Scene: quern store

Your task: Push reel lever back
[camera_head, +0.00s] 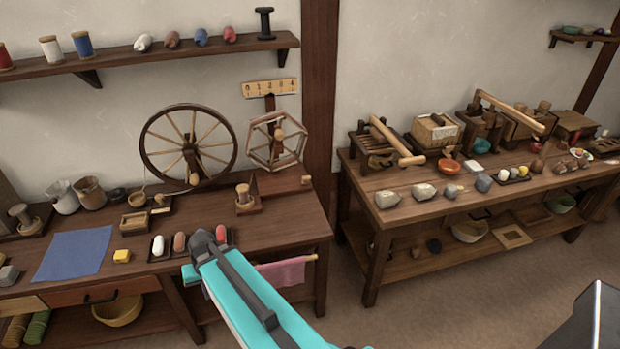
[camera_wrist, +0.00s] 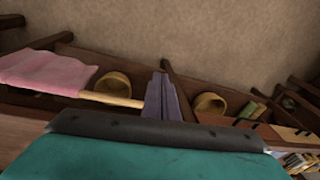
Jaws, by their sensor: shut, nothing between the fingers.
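The reel (camera_head: 275,140), a six-sided wooden frame with spokes, stands at the back right of the left bench. A numbered strip (camera_head: 270,88) is on the wall above it. A small wooden knob or peg (camera_head: 306,180) sticks up at the bench's right end, below the reel; I cannot tell whether it is the reel lever. My gripper is at the end of my teal arm in the head view, over the bench's front edge, apart from the reel. In the wrist view my gripper (camera_wrist: 162,98) has its grey fingers together, empty. The reel is not seen there.
A spinning wheel (camera_head: 188,148) stands left of the reel. A block with a wooden post (camera_head: 244,198) is in front of the reel. A dark tray (camera_head: 158,248) with small rolls lies near the arm. A pink cloth (camera_head: 285,272) hangs on a rod at the bench front.

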